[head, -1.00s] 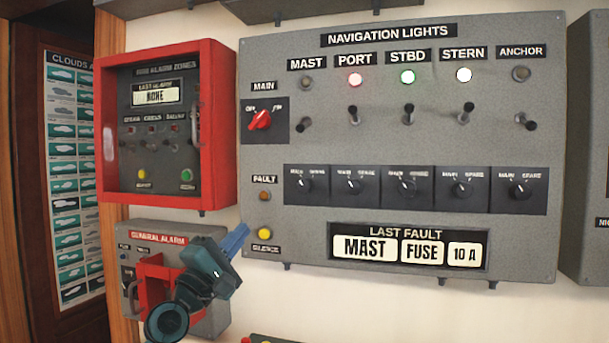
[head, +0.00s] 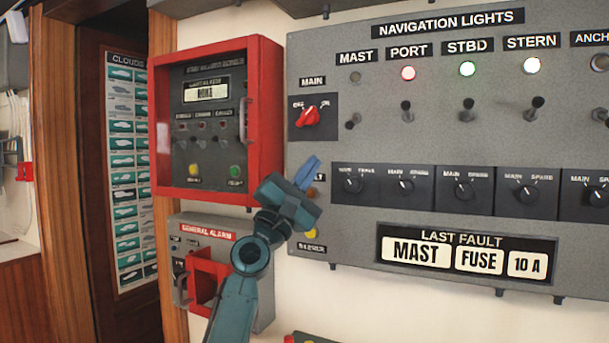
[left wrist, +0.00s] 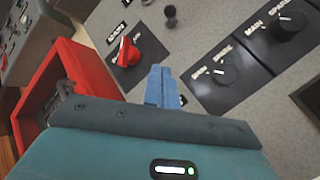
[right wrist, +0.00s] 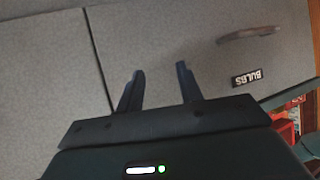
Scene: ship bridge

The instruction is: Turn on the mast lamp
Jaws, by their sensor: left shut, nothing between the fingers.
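On the grey navigation lights panel (head: 340,222), the MAST lamp (head: 355,77) is unlit. Its toggle switch (head: 353,121) tilts down, while the PORT, STBD and STERN toggles tilt up and their lamps glow. The mast fuse selector (head: 352,183) has MAIN and SPARE marks; its pointer leans to MAIN. It also shows in the left wrist view (left wrist: 227,72). The LAST FAULT display (head: 467,257) reads MAST FUSE 10 A. My left gripper (head: 307,172) is shut and empty, left of that selector, partly covering the FAULT label. My right gripper (right wrist: 158,88) is open and empty.
The red MAIN knob (head: 309,117) is just above my left gripper. A red-framed alarm box (head: 270,110) juts out at left, with the general alarm box (head: 205,228) below it.

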